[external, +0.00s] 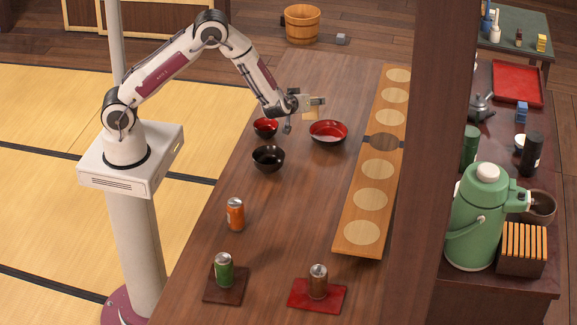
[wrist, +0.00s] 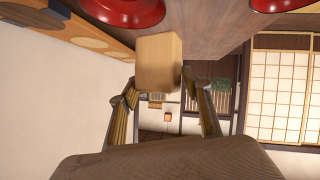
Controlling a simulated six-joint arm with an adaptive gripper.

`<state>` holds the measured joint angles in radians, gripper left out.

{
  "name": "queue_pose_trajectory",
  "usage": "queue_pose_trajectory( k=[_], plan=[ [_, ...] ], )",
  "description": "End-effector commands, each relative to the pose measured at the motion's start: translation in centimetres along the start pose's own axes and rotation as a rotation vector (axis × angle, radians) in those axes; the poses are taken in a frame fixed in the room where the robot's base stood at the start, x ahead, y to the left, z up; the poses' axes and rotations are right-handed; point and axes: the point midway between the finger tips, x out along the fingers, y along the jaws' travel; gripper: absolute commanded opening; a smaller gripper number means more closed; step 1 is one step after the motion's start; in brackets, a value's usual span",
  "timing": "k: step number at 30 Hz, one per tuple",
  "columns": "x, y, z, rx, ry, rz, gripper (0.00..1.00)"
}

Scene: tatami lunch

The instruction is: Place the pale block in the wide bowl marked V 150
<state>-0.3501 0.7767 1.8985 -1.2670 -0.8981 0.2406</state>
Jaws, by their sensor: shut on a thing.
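My gripper (external: 306,102) is shut on the pale block (external: 311,113), held in the air above the table. In the wrist view the pale block (wrist: 158,62) sits between the tips of the two fingers. A wide bowl (external: 328,132), red inside with a dark rim, stands on the table just below and slightly right of the block. A smaller red-lined bowl (external: 265,127) stands to its left, and a black bowl (external: 268,158) stands nearer. No V 150 marking is legible. Parts of two red bowls show at the top of the wrist view.
A long wooden board (external: 370,170) with pale discs and one dark disc lies right of the bowls. The middle of the table is clear.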

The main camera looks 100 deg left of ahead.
Motion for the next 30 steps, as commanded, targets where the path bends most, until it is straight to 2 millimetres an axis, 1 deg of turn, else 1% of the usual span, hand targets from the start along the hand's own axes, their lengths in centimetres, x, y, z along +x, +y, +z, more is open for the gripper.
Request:
queue_pose_trajectory(
  k=[1, 3, 6, 9, 13, 30],
  plan=[
    [0.9, 0.7, -0.8, 0.006, -0.002, 0.016, 0.25],
    [1.7, 2.0, -1.4, 0.025, -0.011, 0.05, 0.25],
    [1.8, 4.4, -1.7, 0.059, -0.028, 0.109, 0.25],
    [1.7, 6.0, -1.8, 0.088, -0.041, 0.158, 0.25],
    [1.6, 6.5, -1.4, 0.107, -0.051, 0.186, 0.25],
    [1.7, 6.5, -0.9, 0.117, -0.054, 0.197, 0.25]
  ],
)
